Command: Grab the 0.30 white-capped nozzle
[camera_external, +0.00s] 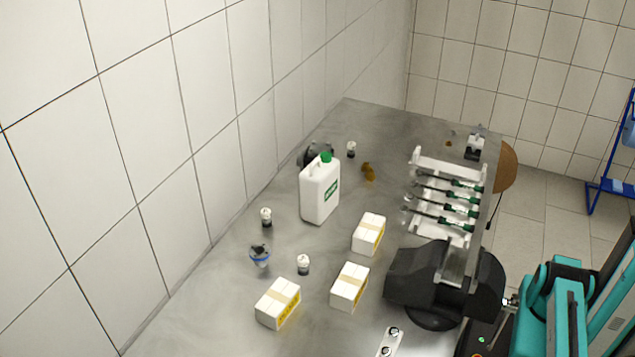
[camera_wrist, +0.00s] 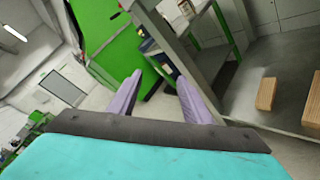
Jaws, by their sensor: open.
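Three small white-capped pieces that look like nozzles stand on the grey metal table (camera_external: 225,290) in the external view. One (camera_external: 351,149) is at the back behind the white jug, one (camera_external: 266,216) is near the wall edge, and one (camera_external: 303,264) is between the boxes. Their markings are too small to read, so I cannot tell which is the 0.30. My gripper (camera_wrist: 158,98) is open and empty in the wrist view, its two purple-grey fingers apart. No nozzle is recognisable there. In the external view only my teal arm shows at the lower right.
A white jug (camera_external: 319,194) with a green cap stands mid-table. White boxes (camera_external: 349,287) lie in front. A white rack (camera_external: 458,170) holds several green-and-black tools. A black device (camera_external: 420,280) sits at the right edge. The tiled wall (camera_external: 140,150) borders the table's left side.

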